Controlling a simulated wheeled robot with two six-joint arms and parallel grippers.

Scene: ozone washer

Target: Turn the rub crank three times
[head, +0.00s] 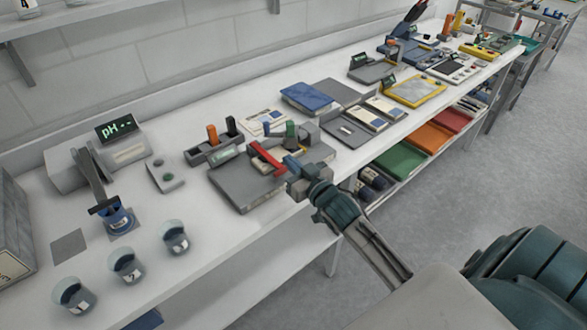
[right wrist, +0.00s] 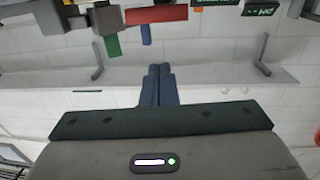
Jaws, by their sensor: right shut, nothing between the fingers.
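The device on a grey base plate (head: 235,190) stands mid-bench in the head view. It carries a red bar (head: 265,158), a green upright piece (head: 290,129) and grey blocks. I cannot tell for sure which part is the rub crank. In the right wrist view the red bar (right wrist: 157,14), the green piece (right wrist: 112,43) and a small blue piece (right wrist: 146,34) show at the top, upside down. My right gripper (head: 293,168) is shut and empty at the device's front right, close to the red bar; contact is unclear. My left gripper is out of view.
Left on the bench are a pH meter (head: 122,143), a blue-based stand (head: 117,218) and several labelled jars (head: 126,265). A grey holder with an orange handle (head: 212,134) stands behind the device. A blue book (head: 310,97) and trays lie to the right. Coloured bins (head: 400,161) sit below.

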